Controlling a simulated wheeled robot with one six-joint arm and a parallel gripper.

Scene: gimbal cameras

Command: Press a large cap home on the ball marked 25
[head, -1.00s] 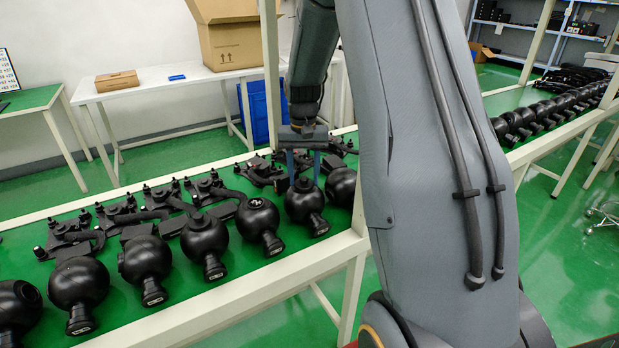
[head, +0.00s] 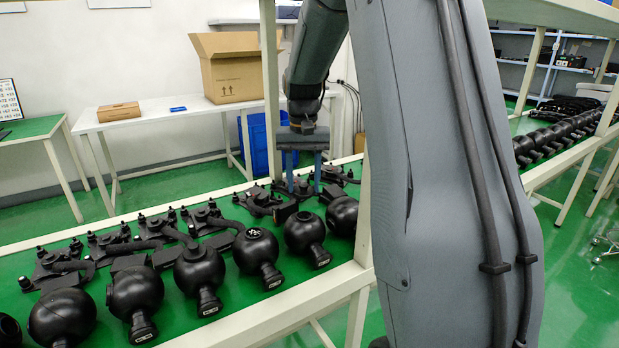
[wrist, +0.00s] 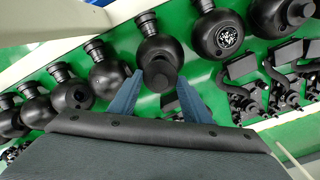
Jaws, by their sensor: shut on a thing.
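In the head view this ball (head: 305,236) lies just below and in front of the fingertips, with a gap between. Another ball (head: 257,254) bears a white speckled mark, also seen in the wrist view (wrist: 226,38). No number 25 is readable, so I cannot tell which ball carries it.
Several more black balls with necks lie along the green bench. Black bracket parts (head: 125,240) lie in a row behind them. A pale post (head: 364,215) stands close to the right of my gripper. A cardboard box (head: 232,75) sits on a white table beyond.

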